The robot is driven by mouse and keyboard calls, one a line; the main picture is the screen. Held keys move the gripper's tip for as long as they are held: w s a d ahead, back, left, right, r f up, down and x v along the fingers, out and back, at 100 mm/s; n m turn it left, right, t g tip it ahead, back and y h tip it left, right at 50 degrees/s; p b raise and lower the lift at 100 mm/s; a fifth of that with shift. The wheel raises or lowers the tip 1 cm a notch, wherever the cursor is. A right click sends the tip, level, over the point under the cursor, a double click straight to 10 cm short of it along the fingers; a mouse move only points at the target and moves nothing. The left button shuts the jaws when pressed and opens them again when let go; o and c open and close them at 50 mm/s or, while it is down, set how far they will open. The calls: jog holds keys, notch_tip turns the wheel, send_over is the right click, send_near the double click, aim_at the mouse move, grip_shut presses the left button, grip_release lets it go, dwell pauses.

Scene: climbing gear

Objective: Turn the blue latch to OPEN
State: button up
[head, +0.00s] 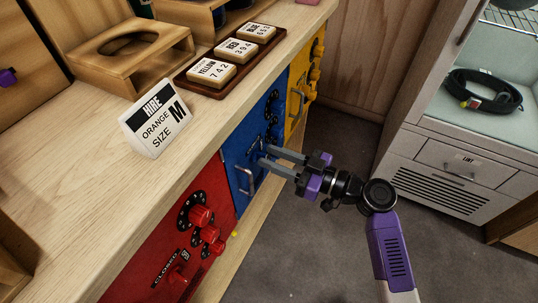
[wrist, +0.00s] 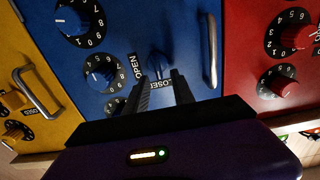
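The blue door (head: 238,158) is the middle one in the counter front. In the wrist view, the blue latch (wrist: 158,62) is a small knob beside the printed words OPEN and CLOSED, the latter partly covered by a finger. I cannot tell exactly which word it points to. My gripper (head: 265,156) reaches the blue door from the right, its two grey fingers apart. In the wrist view, my gripper (wrist: 161,76) has its fingertips on either side of the latch's near end; contact is unclear. In the head view the latch is hard to make out by the fingertips.
Blue dials (wrist: 100,75) and a metal handle (wrist: 210,50) flank the latch. A red door (head: 185,240) and a yellow door (head: 303,85) adjoin. The counter holds a HIRE sign (head: 156,117) and a tray of number cards (head: 232,62). The floor right is open.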

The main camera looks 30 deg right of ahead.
jog(key=shift+w+a, duration=0.45)
jog(key=shift+w, duration=0.15)
grip_shut()
